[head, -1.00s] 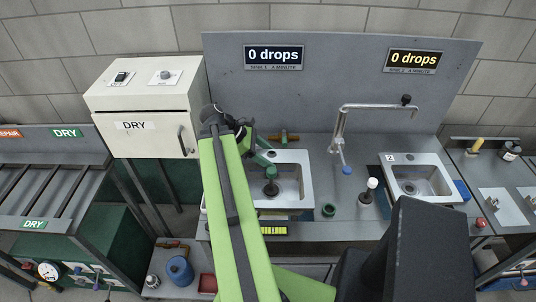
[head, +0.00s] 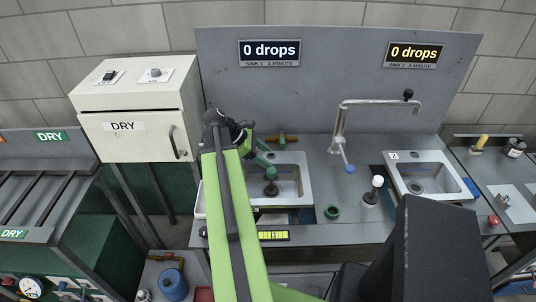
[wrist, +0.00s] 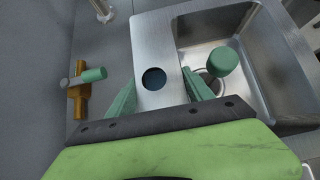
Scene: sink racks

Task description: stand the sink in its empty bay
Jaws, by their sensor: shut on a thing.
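The steel sink (head: 289,172) is at the left part of the grey bench, under the "SINK 1" sign. My gripper (head: 258,158) is at its left back edge. In the wrist view my gripper's green fingers (wrist: 160,95) are shut on the sink's flat ledge (wrist: 152,45), on either side of a dark round hole. The sink's basin (wrist: 208,35) lies to the right there, with a green cylinder over it. I cannot tell whether the sink is clear of the bench. A slatted rack (head: 40,185) labelled DRY stands at far left. My arm hides part of the sink's left side.
A second sink (head: 425,175) sits at the right, with a tall tap (head: 342,135) between the two. A brass valve (wrist: 80,95) is left of the ledge. A green ring (head: 332,212) and white-topped plunger (head: 373,190) stand right of the sink. A white DRY cabinet (head: 140,115) stands left.

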